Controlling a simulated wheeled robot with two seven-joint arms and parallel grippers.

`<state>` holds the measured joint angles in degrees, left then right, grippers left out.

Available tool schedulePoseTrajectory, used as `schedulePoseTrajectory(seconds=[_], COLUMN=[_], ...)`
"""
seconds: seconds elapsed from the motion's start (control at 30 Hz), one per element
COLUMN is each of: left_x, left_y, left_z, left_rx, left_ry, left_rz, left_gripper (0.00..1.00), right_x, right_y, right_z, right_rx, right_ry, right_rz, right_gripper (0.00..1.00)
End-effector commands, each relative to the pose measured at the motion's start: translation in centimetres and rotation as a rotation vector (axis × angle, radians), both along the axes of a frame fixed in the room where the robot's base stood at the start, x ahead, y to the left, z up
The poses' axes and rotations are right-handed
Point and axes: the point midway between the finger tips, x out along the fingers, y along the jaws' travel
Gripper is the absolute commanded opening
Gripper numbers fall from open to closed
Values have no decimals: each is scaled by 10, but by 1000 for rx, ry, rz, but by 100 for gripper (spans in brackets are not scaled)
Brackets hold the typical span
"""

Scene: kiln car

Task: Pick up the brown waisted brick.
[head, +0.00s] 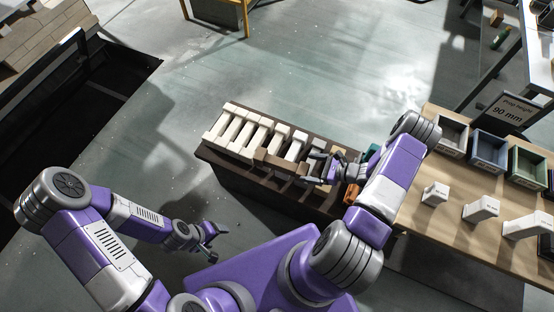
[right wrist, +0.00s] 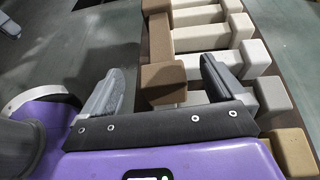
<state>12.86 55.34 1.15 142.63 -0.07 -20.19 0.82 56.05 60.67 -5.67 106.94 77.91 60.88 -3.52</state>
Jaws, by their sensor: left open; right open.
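The brown waisted brick (head: 274,162) lies on the dark rack among pale bricks in the head view. In the right wrist view the brown brick (right wrist: 163,84) has its near end between the fingers of my right gripper (right wrist: 160,82), with its narrower waist and far end beyond. The right gripper is open, and I see a gap to each finger; I cannot tell how far above the brick the fingers are. In the head view my right gripper (head: 322,166) is over the rack, right of the brick. My left gripper (head: 208,241) is open and empty, low at left of centre, away from the rack.
Several cream, white and grey bricks (right wrist: 250,58) lie close beside the brown one on the rack (head: 213,157). A tan brick (right wrist: 293,152) is at lower right. A wooden table (head: 450,227) with bins and white blocks stands at right. Open floor lies behind the rack.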

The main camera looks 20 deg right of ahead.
Motion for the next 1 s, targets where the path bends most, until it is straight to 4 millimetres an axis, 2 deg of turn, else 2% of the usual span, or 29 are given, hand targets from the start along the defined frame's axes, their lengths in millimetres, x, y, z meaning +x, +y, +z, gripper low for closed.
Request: schedulePoseTrajectory(seconds=[0.03, 0.17, 0.37, 0.6, 0.77, 1.0], left_x=[-1, -1, 0, 0, 0, 0], left_y=[0, 1, 0, 0, 0, 0], left_z=[-8, -12, -19, -36, -39, -38], left_rx=[0, 1, 0, 0, 0, 0], left_ry=[1, 1, 0, 0, 0, 0], left_rz=[1, 1, 1, 0, 0, 0], left_gripper=[74, 74, 74, 74, 74, 74], right_x=[0, 4, 17, 39, 49, 50], right_y=[-2, -1, 14, 35, 45, 45], right_z=[-8, -12, -20, -38, -42, -41], right_rx=[-1, 1, 3, 3, 1, 1], right_ry=[-2, -6, -6, -5, -4, -5], right_rz=[-7, -11, -8, -5, -8, -9], right_gripper=[96, 96, 96, 96, 96, 96])
